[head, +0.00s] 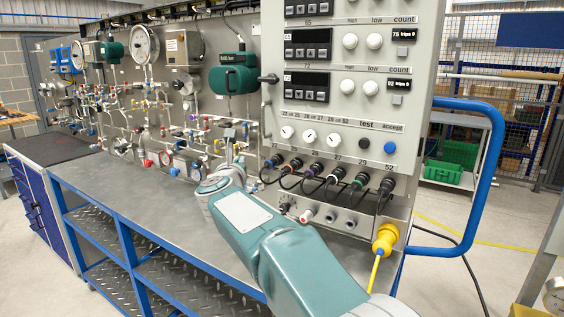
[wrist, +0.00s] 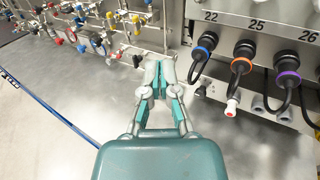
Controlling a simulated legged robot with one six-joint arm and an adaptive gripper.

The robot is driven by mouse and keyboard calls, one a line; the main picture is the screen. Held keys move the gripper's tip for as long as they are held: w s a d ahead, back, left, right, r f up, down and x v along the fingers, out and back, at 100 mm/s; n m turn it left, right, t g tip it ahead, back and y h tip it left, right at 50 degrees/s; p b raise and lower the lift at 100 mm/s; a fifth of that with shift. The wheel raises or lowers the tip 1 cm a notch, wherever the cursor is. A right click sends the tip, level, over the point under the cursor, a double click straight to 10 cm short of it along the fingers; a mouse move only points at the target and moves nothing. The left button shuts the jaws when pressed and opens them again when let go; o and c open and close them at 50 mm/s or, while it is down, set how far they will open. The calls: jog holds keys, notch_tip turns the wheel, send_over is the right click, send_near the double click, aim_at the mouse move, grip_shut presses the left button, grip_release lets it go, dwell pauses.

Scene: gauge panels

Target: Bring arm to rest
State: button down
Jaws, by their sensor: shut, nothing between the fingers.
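My gripper (wrist: 161,92) shows in the wrist view with its two fingers together and nothing between them. It is above the grey metal bench top (wrist: 75,100), left of the control panel's lower edge. In the head view my teal arm stretches forward from the bottom right, over the bench, and my gripper (head: 229,145) is at its far end, small and partly hidden by the wrist.
The grey control panel (head: 345,105) with cables and plugs stands close to the right of my arm. A yellow plug (head: 384,238) and a blue rail (head: 485,165) are at its right. Gauges and pipework (head: 145,45) line the back panel. The left bench top is clear.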

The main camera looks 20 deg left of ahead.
jog(key=s+d+r+n+g+y, duration=0.1)
jog(key=d+r+n, duration=0.1)
jog(key=d+n, duration=0.3)
jog(key=s+d+r+n+y, duration=0.1)
jog(key=d+r+n+y, duration=0.1)
jog(key=d+r+n, duration=0.3)
jog(key=s+d+f+n+g, duration=0.25)
jog(key=s+d+n, duration=0.2)
jog(key=d, duration=0.25)
jog(key=s+d+f+n+g, duration=0.1)
jog(key=s+d+f+n, duration=0.2)
jog(key=d+n, duration=0.3)
jog(key=s+d+f+n+g+h, duration=0.3)
jog(key=s+d+f+n, duration=0.3)
jog(key=s+d+f, duration=0.3)
jog(key=s+d+f+n+g+h, duration=0.4)
jog(key=s+d+f, duration=0.6)
jog(key=s+d, duration=0.5)
jog(key=shift+s+f+n, duration=0.2)
jog(key=shift+s+n, duration=0.8)
jog(key=shift+n, duration=0.25)
jog(key=c, duration=1.3)
grip_release()
jog(key=shift+a, duration=0.1)
jog(key=shift+c, duration=0.2)
